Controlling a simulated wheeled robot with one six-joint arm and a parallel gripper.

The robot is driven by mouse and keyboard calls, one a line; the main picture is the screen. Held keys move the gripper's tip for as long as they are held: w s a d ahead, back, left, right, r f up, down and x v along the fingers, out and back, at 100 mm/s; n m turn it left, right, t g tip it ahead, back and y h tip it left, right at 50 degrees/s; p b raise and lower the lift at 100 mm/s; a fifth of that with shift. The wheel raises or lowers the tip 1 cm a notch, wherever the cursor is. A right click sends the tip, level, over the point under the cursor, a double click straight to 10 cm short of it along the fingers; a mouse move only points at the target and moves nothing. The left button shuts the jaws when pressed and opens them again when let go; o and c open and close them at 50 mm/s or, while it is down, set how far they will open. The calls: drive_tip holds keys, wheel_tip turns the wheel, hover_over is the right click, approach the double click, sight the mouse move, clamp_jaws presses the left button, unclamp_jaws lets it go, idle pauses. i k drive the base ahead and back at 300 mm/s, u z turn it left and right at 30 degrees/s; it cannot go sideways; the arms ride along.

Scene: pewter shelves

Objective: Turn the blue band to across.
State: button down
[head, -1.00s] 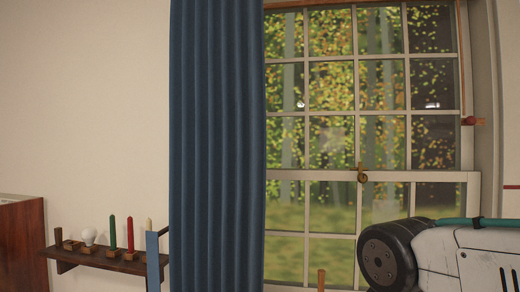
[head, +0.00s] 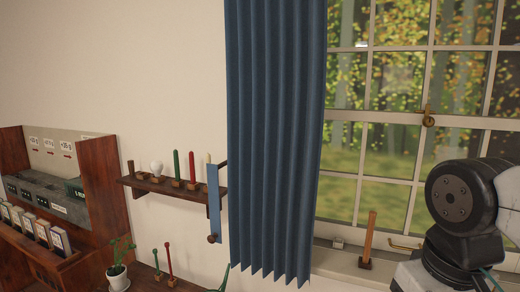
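The blue band (head: 213,200) is a flat, light blue strip. It hangs upright beside the left edge of the dark blue curtain (head: 275,140). A round brown knob (head: 212,238) sits at its lower end, and a short wooden peg (head: 223,163) juts out by its upper part. The band is in front of the right end of a small wall shelf and hides part of it. My gripper is out of view; only part of my arm shows at the right.
The wall shelf (head: 158,187) holds a white bulb and green, red and pale sticks. A window with a sill (head: 340,262) is behind my arm; a wooden post (head: 368,240) stands on the sill. A potted plant (head: 117,275) and wooden cabinet (head: 100,195) are at left.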

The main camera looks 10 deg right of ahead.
sight(212, 170)
drive_tip(key=u, duration=0.45)
drive_tip(key=k, duration=1.1)
drive_tip(key=z, duration=0.3)
drive_tip(key=i, duration=1.6)
drive_tip(key=u, duration=0.65)
